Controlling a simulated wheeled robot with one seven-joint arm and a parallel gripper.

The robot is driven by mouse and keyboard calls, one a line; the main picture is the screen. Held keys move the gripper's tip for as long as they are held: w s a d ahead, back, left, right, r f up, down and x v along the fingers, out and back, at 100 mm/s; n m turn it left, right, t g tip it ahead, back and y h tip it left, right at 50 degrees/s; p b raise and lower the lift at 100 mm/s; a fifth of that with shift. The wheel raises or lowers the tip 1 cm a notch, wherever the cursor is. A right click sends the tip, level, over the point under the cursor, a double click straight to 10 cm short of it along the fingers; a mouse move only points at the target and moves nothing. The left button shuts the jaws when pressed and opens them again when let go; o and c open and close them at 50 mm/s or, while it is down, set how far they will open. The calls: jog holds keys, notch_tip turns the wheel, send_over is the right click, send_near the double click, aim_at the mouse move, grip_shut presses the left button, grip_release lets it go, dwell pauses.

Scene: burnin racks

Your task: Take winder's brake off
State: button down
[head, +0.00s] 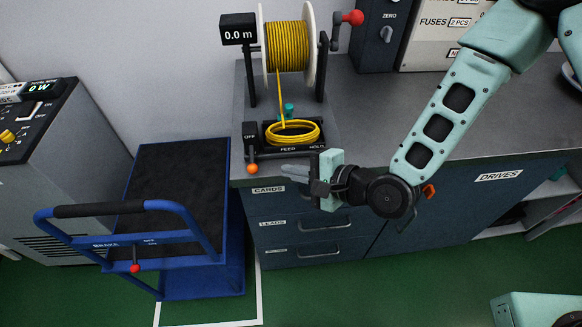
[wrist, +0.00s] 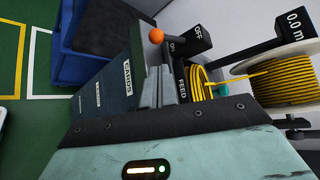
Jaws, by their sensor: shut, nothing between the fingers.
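The winder carries a reel of yellow cable (head: 288,47) on a stand at the counter's left end. Its brake lever has an orange knob (head: 252,168) at the front left; it also shows in the wrist view (wrist: 156,35). The lever's black plate (head: 249,138) reads OFF at the far end, and the knob is at the near end, by the ON label seen in the wrist view. My gripper (head: 284,168) is shut and empty, its fingers pointing left a short way right of the knob, apart from it. The fingers also show in the wrist view (wrist: 160,86).
A coil of yellow cable (head: 292,133) lies in the tray marked FEED and HOLD, behind my fingers. The winder has a red-knobbed crank (head: 352,18) and a display reading 0.0 m (head: 238,30). A blue trolley (head: 180,262) with its own red-knobbed brake lever (head: 135,267) stands left.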

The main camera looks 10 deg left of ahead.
aim_at(267, 174)
jog(key=p+x, duration=0.1)
jog(key=x, duration=0.6)
jog(key=shift+w+a+f+p, duration=0.1)
jog(key=shift+a+f+p, duration=0.05)
jog(key=shift+a+p, duration=0.2)
jog(key=shift+d+r+m+g+h+p, duration=0.1)
jog(key=shift+r+m+g+h+p, duration=0.25)
jog(key=shift+r+g+p, duration=0.2)
jog(key=shift+r+m+g+h+p, duration=0.45)
jog(key=shift+r+m+g+p, duration=0.3)
jog(key=shift+g+p, duration=0.15)
jog(key=shift+s+r+m+g+h+p, duration=0.1)
jog(key=shift+r+m+g+h+p, duration=0.1)
jog(key=shift+r+m+g+p, duration=0.3)
jog(key=shift+s+r+m+g+h+p, duration=0.2)
jog(key=shift+m+g, duration=0.1)
jog(key=shift+g, duration=0.35)
jog(key=shift+f, duration=0.1)
jog(key=shift+r+p, duration=0.5)
jog(key=shift+r, duration=0.4)
